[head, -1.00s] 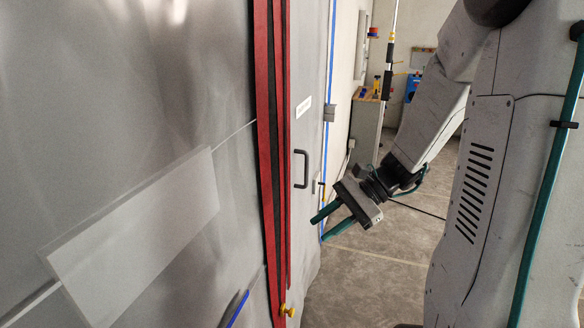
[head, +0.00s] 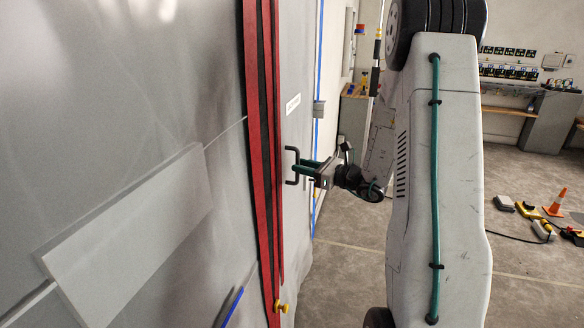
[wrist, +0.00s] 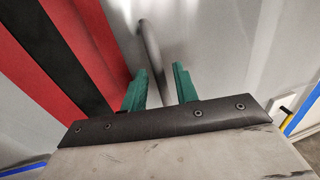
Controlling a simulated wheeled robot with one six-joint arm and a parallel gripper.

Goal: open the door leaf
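The grey door leaf (head: 297,208) stands right of the red and black strips in the head view and looks closed. Its dark D-shaped handle (head: 288,166) also shows in the wrist view (wrist: 151,48), lengthwise between and ahead of my green fingertips. My gripper (head: 304,167) is open at the handle, with its fingertips (wrist: 158,86) spread apart on either side of the handle's line. I cannot tell whether the fingers touch the handle. My gripper body hides the handle's lower end in the wrist view.
Red and black strips (head: 262,150) run down the wall close left of the handle. An orange cone (head: 556,203) and tools lie on the floor at the right. Open floor (head: 335,265) lies below my arm.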

